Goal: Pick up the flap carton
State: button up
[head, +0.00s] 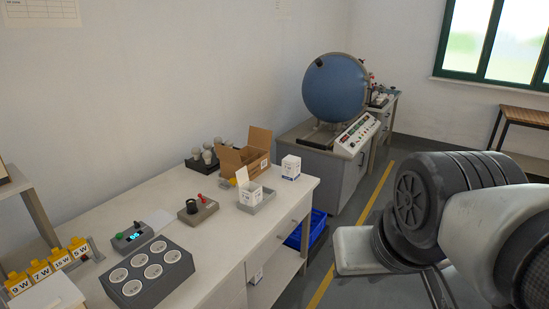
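A small white carton (250,194) with its flap standing up sits in a shallow grey tray (265,204) near the right end of the long white table. A second white carton (291,168) stands shut just behind it to the right. A larger brown cardboard box (257,145) with open flaps stands behind them. My arm fills the right side, well apart from the cartons, with floor between it and the table. My gripper's fingers cannot be made out in this view.
On the table (229,236) are a grey block with several round sockets (150,272), a small meter (132,237), a switch box (198,209) and a rack of bulbs (204,155). A blue sphere (336,88) stands on a cabinet beyond. A blue crate (304,231) is below.

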aim_at(291, 172)
jog(key=i+l+u, duration=0.25)
jog(key=u, duration=0.2)
jog(key=i+l+u, duration=0.35)
jog(key=u, duration=0.15)
jog(key=i+l+u, duration=0.1)
jog(key=l, duration=0.25)
jog(key=i+l, duration=0.25)
jog(key=l, duration=0.15)
jog(key=i+l+u, duration=0.15)
jog(key=l, duration=0.25)
jog(key=i+l, duration=0.15)
jog(key=l, duration=0.25)
jog(key=i+l, duration=0.15)
jog(key=l, duration=0.2)
jog(key=i+l, duration=0.2)
jog(key=l, duration=0.2)
jog(key=i+l, duration=0.15)
jog(key=l, duration=0.25)
jog(key=i+l, duration=0.15)
jog(key=l, duration=0.25)
jog(key=i+l+u, duration=0.1)
jog(key=l, duration=0.25)
jog(key=i+l, duration=0.2)
jog(key=l, duration=0.2)
